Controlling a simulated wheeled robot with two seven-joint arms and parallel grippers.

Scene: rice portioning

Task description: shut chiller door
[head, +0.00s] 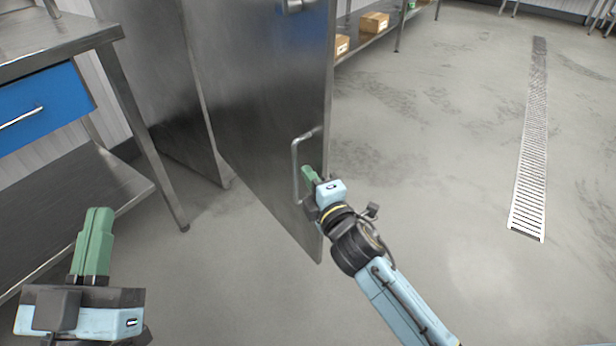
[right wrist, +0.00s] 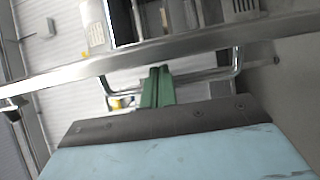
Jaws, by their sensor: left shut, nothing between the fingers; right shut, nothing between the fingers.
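The chiller door (head: 262,110) is a tall grey steel panel standing open, at an angle away from the steel chiller side (head: 165,80). Its bar handle (head: 296,170) is near the free edge. In the right wrist view the handle (right wrist: 205,76) shows as a metal loop behind the fingers. My right gripper (head: 306,172) has its green fingers shut and empty, right at the handle; I cannot tell if they touch it. The fingers also show in the right wrist view (right wrist: 158,85). My left gripper (head: 99,212) is shut and empty, low at the left, away from the door.
A steel table (head: 60,55) with a blue drawer (head: 45,105) and a lower shelf (head: 90,195) stands at the left. Behind the door is a low shelf with cardboard boxes (head: 374,22). The floor at the right is clear, with a drain grate (head: 532,150).

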